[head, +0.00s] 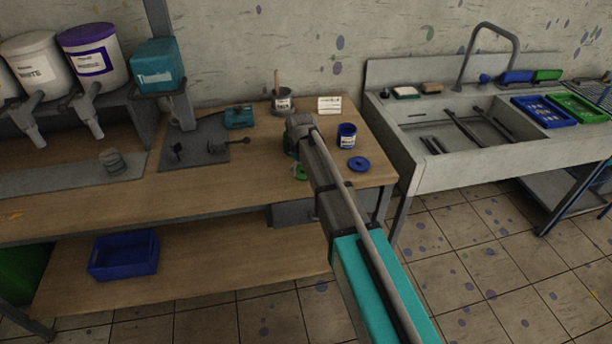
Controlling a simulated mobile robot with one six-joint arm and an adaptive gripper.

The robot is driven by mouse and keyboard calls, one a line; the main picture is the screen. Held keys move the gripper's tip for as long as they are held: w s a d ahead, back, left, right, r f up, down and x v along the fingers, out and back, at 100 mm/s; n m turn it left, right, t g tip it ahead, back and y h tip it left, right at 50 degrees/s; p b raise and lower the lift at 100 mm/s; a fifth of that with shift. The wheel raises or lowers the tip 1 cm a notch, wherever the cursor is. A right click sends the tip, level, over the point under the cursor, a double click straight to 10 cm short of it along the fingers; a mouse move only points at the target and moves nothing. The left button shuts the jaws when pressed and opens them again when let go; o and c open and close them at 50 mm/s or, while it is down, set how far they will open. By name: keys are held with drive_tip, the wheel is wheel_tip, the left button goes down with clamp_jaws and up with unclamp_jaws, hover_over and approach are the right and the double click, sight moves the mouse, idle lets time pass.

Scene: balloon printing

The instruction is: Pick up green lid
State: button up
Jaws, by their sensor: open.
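The green lid (300,173) lies flat on the wooden bench, partly covered by my arm. A green-sided jar (288,146) stands just behind it, mostly hidden by my arm. My gripper (299,134) is open at the far end of my arm, over the bench close to the green jar and the lid. Its fingertips are largely hidden by the wrist, so I cannot tell the exact gap to the lid. I see nothing held.
A blue jar (347,136) and a blue lid (358,164) are to the right on the bench. A grey tin (283,102) and a white label card (329,105) stand behind. A sink (440,170) is at the right. The bench left of the lid is clear.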

drive_tip(key=shift+w+f+b, duration=0.15)
drive_tip(key=shift+f+b, duration=0.6)
drive_tip(key=shift+f, duration=0.3)
drive_tip(key=c, duration=0.7)
